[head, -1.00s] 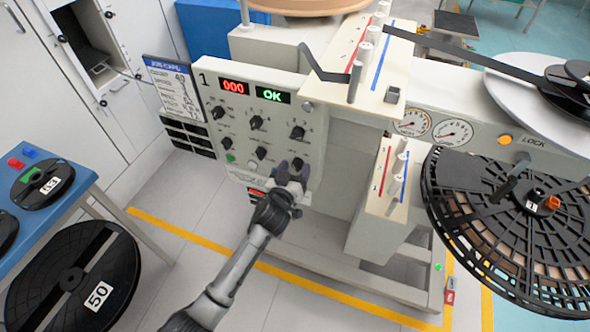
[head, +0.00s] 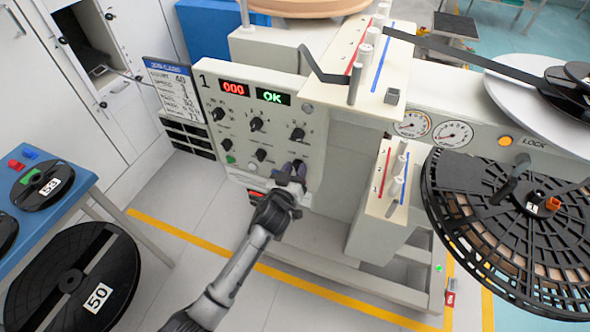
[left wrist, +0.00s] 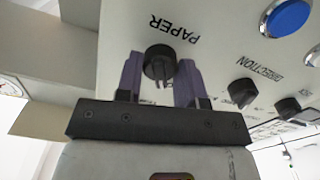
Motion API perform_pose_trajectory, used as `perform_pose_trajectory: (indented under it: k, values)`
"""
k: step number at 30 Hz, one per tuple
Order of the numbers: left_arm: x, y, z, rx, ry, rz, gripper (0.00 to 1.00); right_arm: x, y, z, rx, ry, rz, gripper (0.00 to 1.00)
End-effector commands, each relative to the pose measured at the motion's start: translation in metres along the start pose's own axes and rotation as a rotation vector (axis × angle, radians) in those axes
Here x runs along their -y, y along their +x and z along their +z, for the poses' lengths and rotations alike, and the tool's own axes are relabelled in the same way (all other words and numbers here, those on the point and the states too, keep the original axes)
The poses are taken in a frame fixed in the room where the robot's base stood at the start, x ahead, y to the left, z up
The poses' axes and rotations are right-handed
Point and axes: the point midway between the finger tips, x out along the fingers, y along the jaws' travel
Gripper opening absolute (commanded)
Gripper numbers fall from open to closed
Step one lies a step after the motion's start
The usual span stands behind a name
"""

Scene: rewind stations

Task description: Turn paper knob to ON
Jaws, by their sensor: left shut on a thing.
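The console panel (head: 262,128) shows a red 000 display and a green OK display, with several black knobs below. In the left wrist view the paper knob (left wrist: 159,60) is black and round, under the printed word PAPER, which appears upside down. My left gripper (head: 292,172) is at the panel's lower right. In the left wrist view its two purple-grey fingers (left wrist: 160,72) stand on either side of the paper knob, shut on it. In the head view the gripper hides the knob. No ON mark is readable. My right gripper is in neither view.
Other knobs (left wrist: 242,92) and a blue button (left wrist: 289,15) sit near the gripper on the panel. A large black reel (head: 520,225) is on the right. A blue table (head: 45,185) with reels stands on the left. A yellow line (head: 290,285) crosses the floor.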

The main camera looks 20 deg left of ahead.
Motion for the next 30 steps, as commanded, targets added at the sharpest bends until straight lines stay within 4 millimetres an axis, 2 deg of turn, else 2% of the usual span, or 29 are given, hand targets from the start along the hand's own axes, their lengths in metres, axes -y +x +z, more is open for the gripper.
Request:
perform_pose_trajectory:
  k: [11,30]
  values:
    - [0.0,0.0,-0.002,0.002,0.157,-0.001,0.12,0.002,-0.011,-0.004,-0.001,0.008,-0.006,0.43]
    - [-0.001,0.0,-0.001,0.001,0.743,0.0,0.12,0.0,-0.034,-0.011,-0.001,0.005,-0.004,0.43]
